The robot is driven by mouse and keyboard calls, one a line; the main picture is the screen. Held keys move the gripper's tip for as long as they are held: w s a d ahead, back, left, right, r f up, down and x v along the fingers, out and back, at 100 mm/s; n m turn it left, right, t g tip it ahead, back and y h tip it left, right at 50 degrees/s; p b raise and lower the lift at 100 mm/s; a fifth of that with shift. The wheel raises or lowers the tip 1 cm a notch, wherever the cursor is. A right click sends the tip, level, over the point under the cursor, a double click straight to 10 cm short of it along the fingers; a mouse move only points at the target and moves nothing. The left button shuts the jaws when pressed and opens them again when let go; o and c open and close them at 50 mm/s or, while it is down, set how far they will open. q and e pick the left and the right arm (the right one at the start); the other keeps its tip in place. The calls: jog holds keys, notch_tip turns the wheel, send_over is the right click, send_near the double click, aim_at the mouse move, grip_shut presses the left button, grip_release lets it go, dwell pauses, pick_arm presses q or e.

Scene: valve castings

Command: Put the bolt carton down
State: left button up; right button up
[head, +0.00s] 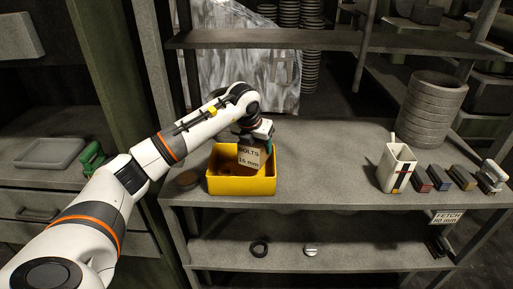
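The bolt carton (249,158) is a small beige box labelled "BOLTS 16 mm". It hangs upright from my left gripper (254,142), which is shut on its upper part. My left arm reaches in from the left, and the carton is at the opening of a yellow bin (241,186) on the grey shelf top. Its lower part shows against the inside of the bin; I cannot tell whether it touches the bin floor. My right gripper is not in view.
To the right stand a white container (397,168), several small dark boxes (440,179) and a grey ribbed cylinder (432,110). The shelf top between bin and white container is clear. A dark ring (259,249) lies below.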

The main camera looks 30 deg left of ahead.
aim_at(255, 148)
pick_arm(q)
jog(key=shift+f, duration=0.3)
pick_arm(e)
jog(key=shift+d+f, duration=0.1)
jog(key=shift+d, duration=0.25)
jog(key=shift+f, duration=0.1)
